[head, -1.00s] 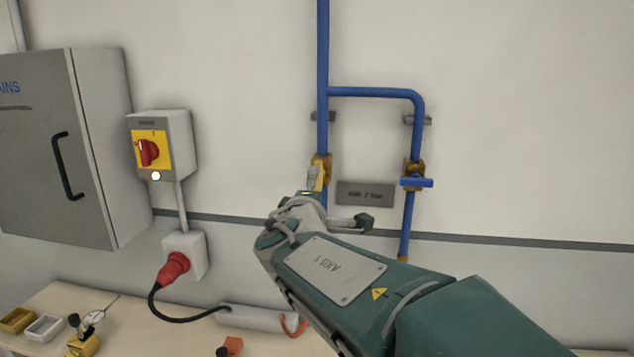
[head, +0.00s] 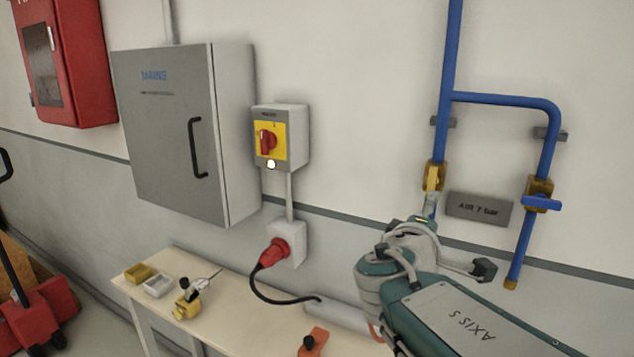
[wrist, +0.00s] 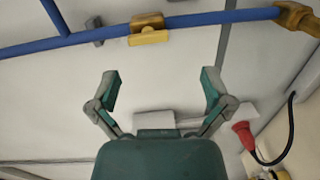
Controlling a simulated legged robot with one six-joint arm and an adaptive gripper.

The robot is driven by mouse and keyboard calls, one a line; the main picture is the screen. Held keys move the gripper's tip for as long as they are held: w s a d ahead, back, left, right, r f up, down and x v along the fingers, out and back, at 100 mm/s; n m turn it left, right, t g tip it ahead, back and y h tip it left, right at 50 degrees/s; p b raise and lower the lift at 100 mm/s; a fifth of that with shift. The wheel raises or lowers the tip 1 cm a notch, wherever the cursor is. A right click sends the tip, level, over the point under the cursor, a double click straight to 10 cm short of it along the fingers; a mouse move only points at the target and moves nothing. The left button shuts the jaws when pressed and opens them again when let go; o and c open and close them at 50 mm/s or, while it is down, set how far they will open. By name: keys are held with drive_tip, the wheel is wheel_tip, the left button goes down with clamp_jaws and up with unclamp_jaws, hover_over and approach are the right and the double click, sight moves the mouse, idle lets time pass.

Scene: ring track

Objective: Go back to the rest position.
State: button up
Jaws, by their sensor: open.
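My gripper (wrist: 160,92) is open and empty in the wrist view, its two fingers spread wide apart. Beyond the fingertips in that view is the blue pipe (wrist: 85,35) with a brass valve with a yellow handle (wrist: 149,38). In the head view my arm reaches up from the lower right, and its end is just below the same brass valve (head: 433,176) on the left pipe. The gripper fingers are mostly hidden there behind my wrist. No contact between gripper and valve shows in the wrist view.
A grey cabinet (head: 165,140), a switch box with a red knob (head: 281,137) and a socket with a red plug (head: 274,253) are on the wall. A bench (head: 225,312) below holds small trays and tools. A red pallet truck (head: 40,320) stands at lower left.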

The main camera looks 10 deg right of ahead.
drive_tip(key=s+d+f+m+g+y, duration=0.25)
drive_tip(key=s+f+m+g, duration=0.45)
drive_tip(key=s+f, duration=0.5)
drive_tip(key=s+a+f+m+y, duration=0.1)
drive_tip(key=s+a+f+y, duration=0.2)
drive_tip(key=a+y, duration=0.1)
drive_tip(key=s+a+f+m+g+y, duration=0.1)
drive_tip(key=s+a+f+m+y, duration=0.1)
drive_tip(key=a, duration=0.4)
drive_tip(key=shift+s+f+y, duration=0.55)
drive_tip(key=shift+s+y, duration=0.3)
drive_tip(key=shift+s, duration=0.2)
